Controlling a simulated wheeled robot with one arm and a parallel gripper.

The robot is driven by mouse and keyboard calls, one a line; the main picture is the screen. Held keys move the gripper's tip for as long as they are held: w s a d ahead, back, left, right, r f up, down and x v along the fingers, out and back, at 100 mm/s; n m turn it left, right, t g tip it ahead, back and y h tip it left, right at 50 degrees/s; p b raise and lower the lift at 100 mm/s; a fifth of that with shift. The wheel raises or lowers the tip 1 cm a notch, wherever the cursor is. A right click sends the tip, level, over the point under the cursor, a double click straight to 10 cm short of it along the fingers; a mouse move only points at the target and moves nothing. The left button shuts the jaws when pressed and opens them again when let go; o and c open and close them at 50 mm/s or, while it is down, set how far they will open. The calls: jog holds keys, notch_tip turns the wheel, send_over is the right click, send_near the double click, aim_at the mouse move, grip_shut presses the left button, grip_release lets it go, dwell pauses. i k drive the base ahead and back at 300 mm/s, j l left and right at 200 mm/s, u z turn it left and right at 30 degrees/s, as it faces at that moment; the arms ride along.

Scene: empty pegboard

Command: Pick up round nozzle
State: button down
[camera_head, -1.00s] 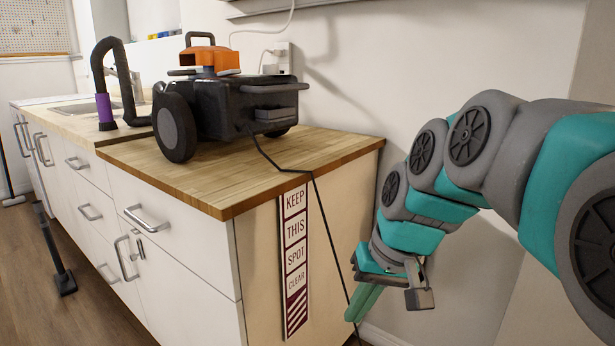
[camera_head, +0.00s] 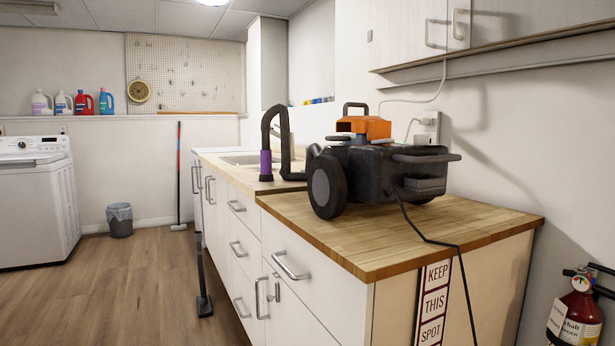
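A black vacuum (camera_head: 378,172) with an orange top and large wheels stands on the wooden counter. Its thick black hose (camera_head: 270,122) arches up at the left and comes down to a purple end piece (camera_head: 265,163) near the sink. I cannot tell for sure whether this purple piece is the round nozzle. A black wand with a flat foot (camera_head: 204,305) stands on the floor against the cabinet front. My gripper and arm are out of view.
The wooden counter (camera_head: 470,222) has a bare front right part. A cord hangs over its edge. A fire extinguisher (camera_head: 578,312) is at the lower right. A washer (camera_head: 35,195), a bin (camera_head: 119,220) and a broom (camera_head: 179,175) stand at the left. The floor (camera_head: 120,290) between is clear.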

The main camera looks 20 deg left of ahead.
aim_at(266, 175)
jog(key=u, duration=1)
jog(key=i+j, duration=0.5)
jog(key=i+z, duration=0.05)
